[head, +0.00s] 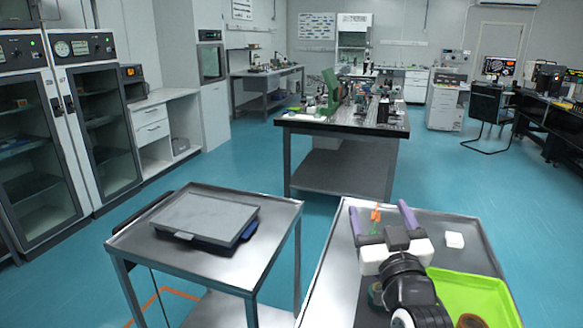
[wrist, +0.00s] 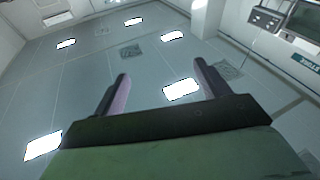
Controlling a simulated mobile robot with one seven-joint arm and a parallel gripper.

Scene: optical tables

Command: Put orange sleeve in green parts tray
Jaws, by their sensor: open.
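The green parts tray (head: 450,284) lies on the steel cart at the lower right of the head view, partly hidden by my arm. A small orange object (head: 376,214), perhaps the orange sleeve, shows between my fingers in the head view, above something thin and green. It is too small to identify surely. My gripper (head: 379,205) is open, its purple fingers apart over the cart. In the wrist view, my gripper (wrist: 162,68) has nothing between its fingers and faces the ceiling.
A white block (head: 455,240) sits on the right cart (head: 325,280). A brown-orange round item (head: 472,321) shows in the green tray at the frame's bottom. A second cart (head: 265,272) at left bears a flat grey device (head: 205,215). An optical table (head: 345,128) stands behind.

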